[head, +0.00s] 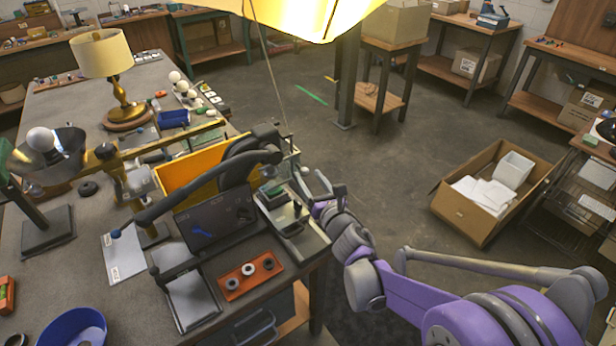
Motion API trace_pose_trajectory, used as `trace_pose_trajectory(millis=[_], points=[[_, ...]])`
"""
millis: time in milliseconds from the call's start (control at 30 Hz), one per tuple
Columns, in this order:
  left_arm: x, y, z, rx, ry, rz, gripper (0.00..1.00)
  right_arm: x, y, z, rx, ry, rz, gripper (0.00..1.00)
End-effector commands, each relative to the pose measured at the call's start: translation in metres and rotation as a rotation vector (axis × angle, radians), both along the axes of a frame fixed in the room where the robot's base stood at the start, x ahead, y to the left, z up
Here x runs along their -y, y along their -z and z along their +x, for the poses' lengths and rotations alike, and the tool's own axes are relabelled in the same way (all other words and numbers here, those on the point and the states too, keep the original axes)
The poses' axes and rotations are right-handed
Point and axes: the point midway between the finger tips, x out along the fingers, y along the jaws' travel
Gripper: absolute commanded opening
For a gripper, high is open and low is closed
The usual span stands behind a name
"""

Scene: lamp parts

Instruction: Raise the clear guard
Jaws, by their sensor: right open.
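A small bench machine (305,238) with a pale metal bed stands at the right edge of the workbench. A clear, faint panel that looks like the guard (284,166) shows at its upper part; its outline is hard to make out, and I cannot tell how far it is raised. My right gripper (317,190) is open, just right of the machine at about the height of its upper part. I cannot tell whether a finger touches the guard. My left gripper is not in view.
A black lever arm with a blue knob (116,233) reaches left across the workbench. A yellow bin (190,172) stands behind a dark panel (215,222). An orange block with rings (250,275) lies in front. A cardboard box (465,213) sits on the floor; open floor lies beyond.

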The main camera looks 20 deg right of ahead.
Motion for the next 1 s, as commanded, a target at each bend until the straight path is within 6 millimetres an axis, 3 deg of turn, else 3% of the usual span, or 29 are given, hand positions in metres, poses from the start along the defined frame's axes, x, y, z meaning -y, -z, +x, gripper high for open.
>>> trace_pose_trajectory(millis=[300, 500, 1000], points=[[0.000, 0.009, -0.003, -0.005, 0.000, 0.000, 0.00, 0.010, 0.001, -0.064, 0.000, 0.001, -0.001, 0.62], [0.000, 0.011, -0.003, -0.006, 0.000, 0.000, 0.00, 0.014, 0.001, -0.089, 0.000, 0.001, -0.001, 0.62], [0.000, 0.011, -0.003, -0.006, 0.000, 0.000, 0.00, 0.015, 0.000, -0.094, 0.000, 0.000, 0.000, 0.62]])
